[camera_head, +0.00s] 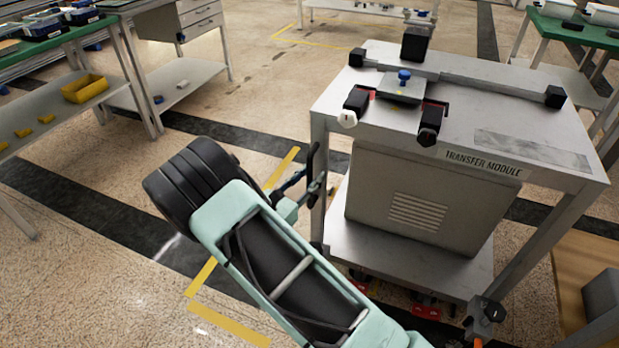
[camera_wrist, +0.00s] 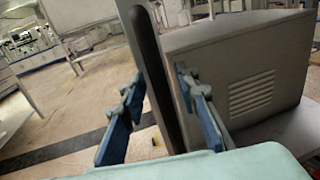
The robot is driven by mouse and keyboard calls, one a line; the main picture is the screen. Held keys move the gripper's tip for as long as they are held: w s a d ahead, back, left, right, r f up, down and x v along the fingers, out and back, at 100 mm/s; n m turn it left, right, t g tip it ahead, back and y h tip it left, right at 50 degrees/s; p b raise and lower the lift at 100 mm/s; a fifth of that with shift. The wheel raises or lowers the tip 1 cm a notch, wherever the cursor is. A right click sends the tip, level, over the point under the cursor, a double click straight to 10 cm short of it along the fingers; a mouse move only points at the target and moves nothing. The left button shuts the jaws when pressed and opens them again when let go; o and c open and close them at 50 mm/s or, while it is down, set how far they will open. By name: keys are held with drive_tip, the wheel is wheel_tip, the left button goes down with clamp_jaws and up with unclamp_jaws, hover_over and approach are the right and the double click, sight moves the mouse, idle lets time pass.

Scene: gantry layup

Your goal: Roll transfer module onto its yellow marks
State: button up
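The transfer module (camera_head: 420,200) is a grey wheeled cart with a labelled top and a vented box on its lower shelf, at the right of the head view. Yellow floor marks, a long strip (camera_head: 283,167) and a shorter strip (camera_head: 228,323), lie to its left, partly hidden by my arm. My gripper (camera_head: 309,184) is at the cart's left side. In the wrist view its blue fingers (camera_wrist: 160,80) are apart, with a dark upright bar (camera_wrist: 153,60) between them. I cannot tell whether either finger touches the bar. The vented box (camera_wrist: 250,80) is right of the fingers.
Red casters (camera_head: 426,311) show under the cart. A bench with a yellow bin (camera_head: 85,88) stands at the left, and a green-topped bench (camera_head: 575,35) at the upper right. A wooden surface (camera_head: 585,265) lies right of the cart. Open floor (camera_head: 80,190) extends left.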

drive_tip(key=shift+c, duration=0.3)
clamp_jaws()
